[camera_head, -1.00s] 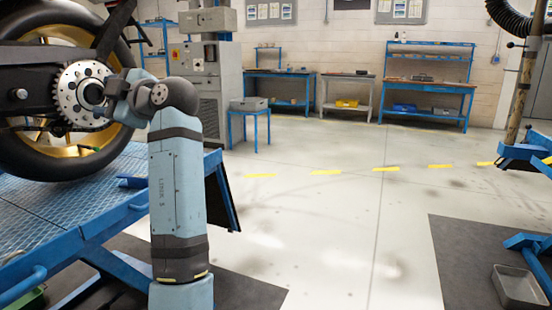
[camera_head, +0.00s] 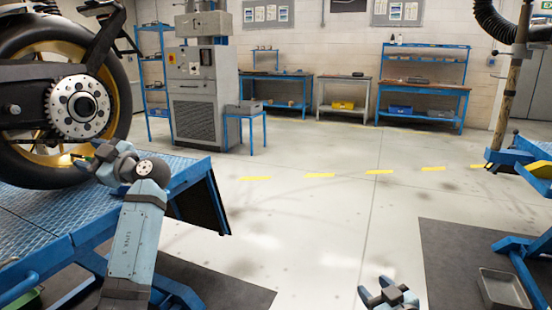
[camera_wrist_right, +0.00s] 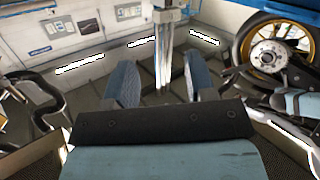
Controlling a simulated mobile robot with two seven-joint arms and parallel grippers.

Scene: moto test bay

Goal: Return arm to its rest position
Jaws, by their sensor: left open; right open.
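My left arm (camera_head: 130,240) rises from the bottom left in the head view. Its gripper (camera_head: 86,162) is beside the lower part of the motorcycle's rear wheel (camera_head: 115,95), below the silver sprocket (camera_head: 78,107). Its fingers are small and partly hidden by the wrist; I cannot tell whether they touch the wheel. My right gripper (camera_head: 374,288) shows at the bottom edge, over the pale floor. In the right wrist view its two blue fingers (camera_wrist_right: 160,80) are wide apart with nothing held between them.
The motorcycle stands on a blue lift table (camera_head: 110,192) at the left. A grey cabinet (camera_head: 195,95) and blue workbenches (camera_head: 425,88) line the back wall. A grey tray (camera_head: 503,291) sits on a dark mat at the lower right. The middle floor is clear.

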